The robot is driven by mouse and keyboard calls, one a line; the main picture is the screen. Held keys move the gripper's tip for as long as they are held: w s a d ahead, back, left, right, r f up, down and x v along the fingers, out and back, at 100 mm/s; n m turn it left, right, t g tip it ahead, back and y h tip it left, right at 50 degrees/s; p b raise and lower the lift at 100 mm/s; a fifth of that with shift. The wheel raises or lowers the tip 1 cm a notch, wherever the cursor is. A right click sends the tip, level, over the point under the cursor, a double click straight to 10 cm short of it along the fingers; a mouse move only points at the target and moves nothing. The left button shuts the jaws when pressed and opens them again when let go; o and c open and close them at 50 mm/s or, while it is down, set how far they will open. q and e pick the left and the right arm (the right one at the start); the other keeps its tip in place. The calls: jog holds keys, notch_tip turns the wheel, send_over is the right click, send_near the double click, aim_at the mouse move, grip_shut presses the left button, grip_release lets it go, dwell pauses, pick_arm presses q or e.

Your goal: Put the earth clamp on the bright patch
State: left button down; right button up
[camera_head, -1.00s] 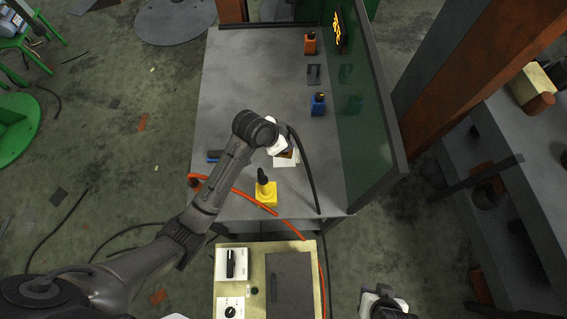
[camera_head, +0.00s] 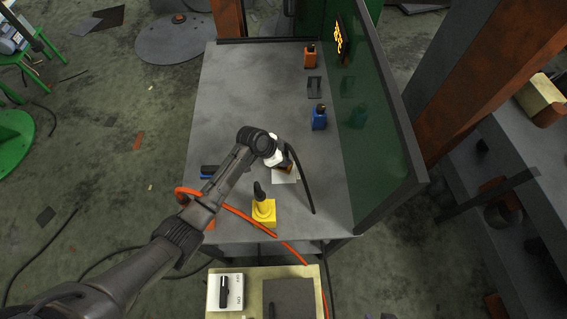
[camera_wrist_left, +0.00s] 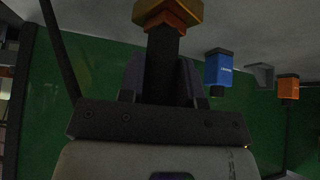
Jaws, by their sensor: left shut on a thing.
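My left gripper (camera_head: 283,158) is over the right part of the grey table, shut on the earth clamp. In the left wrist view the clamp shows as a dark shaft (camera_wrist_left: 163,62) between the fingers, with a brass and orange head beyond them. Only a sliver of what may be my right gripper (camera_head: 380,316) shows at the bottom edge.
A yellow block with a black handle (camera_head: 264,210) and an orange cable (camera_head: 240,213) lie near the table's front.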

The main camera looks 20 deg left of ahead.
pick_arm(q)
jog(key=shift+f+b, duration=0.3)
jog(key=shift+f, duration=1.65)
jog(key=shift+f, duration=0.1)
jog(key=shift+f, duration=0.1)
jog(key=c, duration=1)
grip_release()
jog(key=shift+o, duration=1)
